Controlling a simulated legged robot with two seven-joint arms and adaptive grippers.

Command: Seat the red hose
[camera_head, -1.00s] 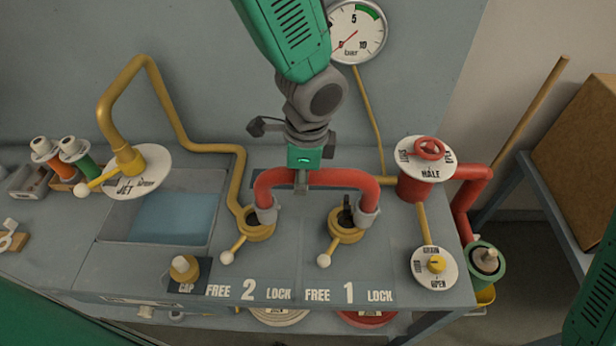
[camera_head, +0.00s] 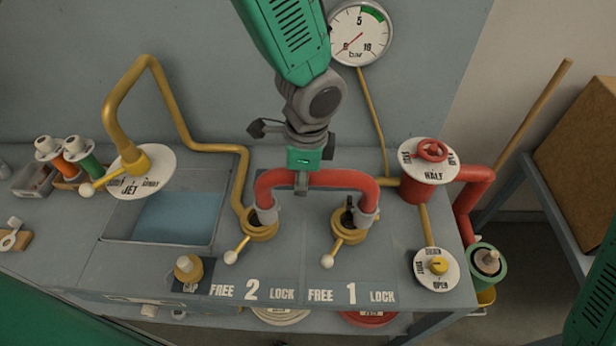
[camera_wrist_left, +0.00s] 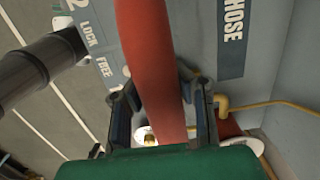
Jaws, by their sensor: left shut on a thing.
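My left gripper (camera_head: 302,180) comes down from the top and is shut on the middle of the red hose (camera_head: 339,178), an upturned U. In the left wrist view the hose (camera_wrist_left: 150,65) runs between the fingers. Its left grey end (camera_head: 267,215) is at the yellow collar of port 2 (camera_head: 259,232). Its right grey end (camera_head: 366,216) is at the right side of the collar of port 1 (camera_head: 350,237), where a dark part shows beside it. I cannot tell whether either end is inside its port. Both collar levers point lower left, towards FREE. My right gripper is not in view.
A yellow pipe (camera_head: 205,148) runs behind port 2. A red valve wheel (camera_head: 432,150) and a yellow-knobbed dial (camera_head: 438,266) stand right of port 1. A yellow cap (camera_head: 187,268) is at front left, near a blue basin (camera_head: 178,218).

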